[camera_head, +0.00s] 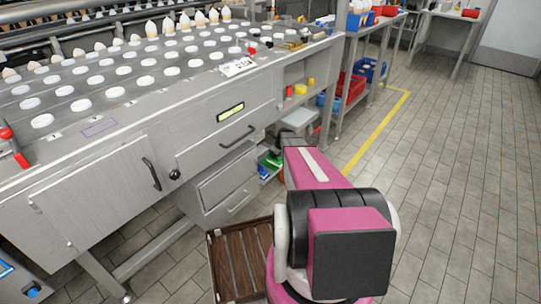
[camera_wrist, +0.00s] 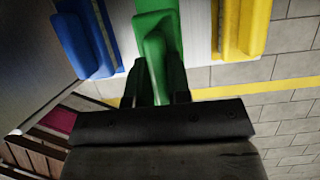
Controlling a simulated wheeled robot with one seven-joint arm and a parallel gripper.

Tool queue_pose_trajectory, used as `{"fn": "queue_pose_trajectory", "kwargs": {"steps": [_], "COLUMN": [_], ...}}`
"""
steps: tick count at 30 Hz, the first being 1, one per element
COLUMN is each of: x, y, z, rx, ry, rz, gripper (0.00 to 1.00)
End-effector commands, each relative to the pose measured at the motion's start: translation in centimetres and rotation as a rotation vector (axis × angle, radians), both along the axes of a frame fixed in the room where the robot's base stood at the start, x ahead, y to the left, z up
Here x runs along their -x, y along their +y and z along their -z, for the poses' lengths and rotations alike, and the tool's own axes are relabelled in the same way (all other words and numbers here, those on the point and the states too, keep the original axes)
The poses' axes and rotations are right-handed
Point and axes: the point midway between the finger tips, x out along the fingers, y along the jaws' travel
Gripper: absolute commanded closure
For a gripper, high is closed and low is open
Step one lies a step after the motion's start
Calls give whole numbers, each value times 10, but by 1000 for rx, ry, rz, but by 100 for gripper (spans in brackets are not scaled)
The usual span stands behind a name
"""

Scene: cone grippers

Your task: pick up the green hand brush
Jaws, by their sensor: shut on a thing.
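The green hand brush (camera_wrist: 155,40) is upright in the middle of the wrist view, with its handle toward me. My gripper (camera_wrist: 164,88) is shut on the handle, one dark finger on each side. In the head view a small patch of green (camera_head: 274,158) shows on the low shelf beside my arm. My arm hides the gripper there. I cannot tell whether the brush still touches what is behind it.
A blue brush (camera_wrist: 85,45) is close on the left and a yellow brush (camera_wrist: 240,28) close on the right. A brown slatted crate (camera_head: 225,268) stands on the floor beside the grey machine cabinet (camera_head: 110,200). The tiled floor (camera_head: 455,180) on the right is clear.

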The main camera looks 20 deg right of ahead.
Motion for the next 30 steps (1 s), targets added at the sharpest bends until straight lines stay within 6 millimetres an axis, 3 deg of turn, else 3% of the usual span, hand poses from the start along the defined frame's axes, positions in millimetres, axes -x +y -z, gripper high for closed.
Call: {"fn": "queue_pose_trajectory", "kwargs": {"steps": [1, 6, 15, 21, 30], "x": [16, 55, 105, 118, 120], "y": [-8, -34, -68, -78, -80], "z": [-2, -2, -1, -1, 0], "rx": [-1, 0, 0, 0, 0], "ry": [1, 0, -1, -1, -1], "rz": [3, 3, 2, 0, -1], "gripper": [100, 100, 100, 100, 100]}}
